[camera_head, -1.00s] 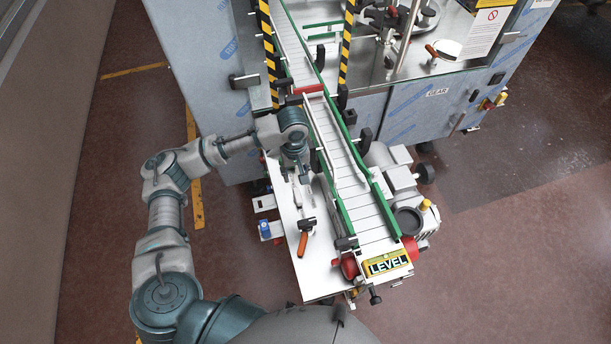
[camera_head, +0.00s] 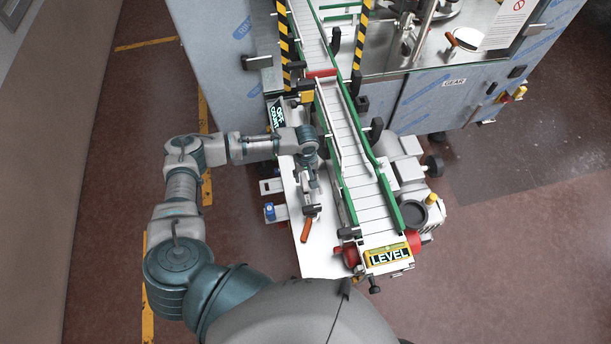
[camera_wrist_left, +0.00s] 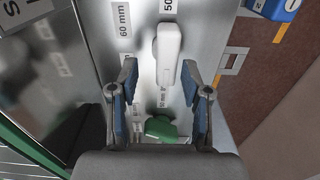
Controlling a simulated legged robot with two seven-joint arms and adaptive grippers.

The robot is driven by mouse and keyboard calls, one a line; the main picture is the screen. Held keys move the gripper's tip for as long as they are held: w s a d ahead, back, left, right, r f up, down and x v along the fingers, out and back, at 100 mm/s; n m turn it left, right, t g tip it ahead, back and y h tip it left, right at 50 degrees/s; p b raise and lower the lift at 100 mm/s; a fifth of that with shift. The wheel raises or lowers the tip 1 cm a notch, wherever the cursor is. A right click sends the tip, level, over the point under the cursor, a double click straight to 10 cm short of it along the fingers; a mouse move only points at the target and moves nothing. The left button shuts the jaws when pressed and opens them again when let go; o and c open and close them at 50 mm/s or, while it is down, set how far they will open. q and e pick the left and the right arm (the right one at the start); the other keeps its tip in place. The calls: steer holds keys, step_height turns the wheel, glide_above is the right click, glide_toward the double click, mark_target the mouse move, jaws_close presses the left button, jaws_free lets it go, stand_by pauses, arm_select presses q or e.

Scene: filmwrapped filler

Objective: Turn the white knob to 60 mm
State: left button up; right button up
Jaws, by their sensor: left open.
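The white knob (camera_wrist_left: 168,55) is a long white handle on a grey metal plate in the left wrist view. Its upper end points towards a label starting "50" (camera_wrist_left: 169,7); a "60 mm" label (camera_wrist_left: 122,18) is to the upper left. My left gripper (camera_wrist_left: 159,68) is open, with one fingertip on each side of the knob's lower part, apparently apart from it. In the head view my left gripper (camera_head: 311,190) hangs over the white plate (camera_head: 318,260) left of the conveyor; I cannot make out the knob there. My right gripper is not in view.
A green part (camera_wrist_left: 160,128) lies between the finger bases in the wrist view. An orange-handled lever (camera_head: 306,229) is just below my gripper in the head view. The green-railed conveyor (camera_head: 362,190) runs close on the right. A blue part (camera_head: 269,210) is at the left.

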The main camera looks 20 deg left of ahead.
arm_select(q)
steer(key=shift+s+f, duration=0.15)
steer(key=shift+f, duration=0.55)
steer(key=shift+a+f, duration=0.3)
steer(key=shift+a, duration=0.4)
steer(key=c, duration=0.5)
jaws_close()
steer(key=shift+d, duration=0.45)
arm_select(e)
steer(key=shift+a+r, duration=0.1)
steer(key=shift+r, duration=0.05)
